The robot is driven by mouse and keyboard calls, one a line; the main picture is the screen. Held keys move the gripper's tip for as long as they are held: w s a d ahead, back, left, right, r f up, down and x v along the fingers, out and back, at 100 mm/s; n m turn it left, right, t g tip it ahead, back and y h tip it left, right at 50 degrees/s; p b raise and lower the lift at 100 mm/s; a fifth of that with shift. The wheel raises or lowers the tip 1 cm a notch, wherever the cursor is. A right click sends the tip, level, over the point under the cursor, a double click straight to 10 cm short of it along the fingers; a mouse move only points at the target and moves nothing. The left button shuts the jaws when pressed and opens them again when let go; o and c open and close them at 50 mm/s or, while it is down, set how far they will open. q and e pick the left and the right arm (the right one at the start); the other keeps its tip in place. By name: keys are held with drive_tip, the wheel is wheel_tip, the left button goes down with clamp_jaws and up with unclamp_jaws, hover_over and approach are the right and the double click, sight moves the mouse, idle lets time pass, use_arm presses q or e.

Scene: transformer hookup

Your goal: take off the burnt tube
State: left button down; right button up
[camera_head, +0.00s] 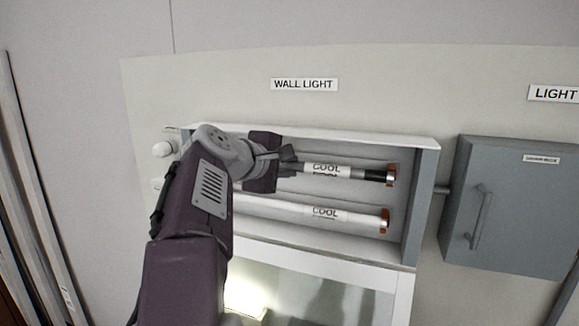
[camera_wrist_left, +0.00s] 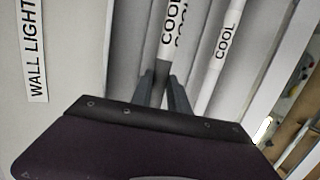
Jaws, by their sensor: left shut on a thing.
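The burnt tube (camera_head: 345,171) is the upper of two tubes in the wall light box. It is white with a COOL label and has a dark blackened band near its right end, by an orange-brown holder. My left gripper (camera_head: 288,162) is shut on this tube towards its left part, and hides its left end. In the left wrist view, the fingers (camera_wrist_left: 163,90) straddle the dark grey part of the tube (camera_wrist_left: 165,50), below the COOL label. The lower tube (camera_head: 320,212) is white all over where it shows, with its right end in a holder. My right gripper is not in view.
The light box (camera_head: 422,205) has raised side walls around the tubes. A WALL LIGHT sign (camera_head: 304,85) is above it. A grey cabinet (camera_head: 510,205) with a handle stands out at the right. A white round knob (camera_head: 162,149) is at the box's left.

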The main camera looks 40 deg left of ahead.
use_arm(q)
drive_tip(key=shift+s+d, duration=0.3)
drive_tip(key=shift+s, duration=0.55)
drive_tip(key=shift+s+b, duration=0.1)
drive_tip(key=shift+b, duration=0.25)
drive_tip(key=shift+s, duration=0.15)
drive_tip(key=shift+s+d, duration=0.25)
drive_tip(key=shift+s, duration=0.2)
drive_tip(key=s, duration=0.1)
drive_tip(key=s+d+b, duration=0.1)
drive_tip(key=s, duration=0.1)
drive_tip(key=s+b, duration=0.1)
drive_tip(key=shift+s+d, duration=0.25)
drive_tip(key=shift+s, duration=0.1)
drive_tip(key=shift+a, duration=0.1)
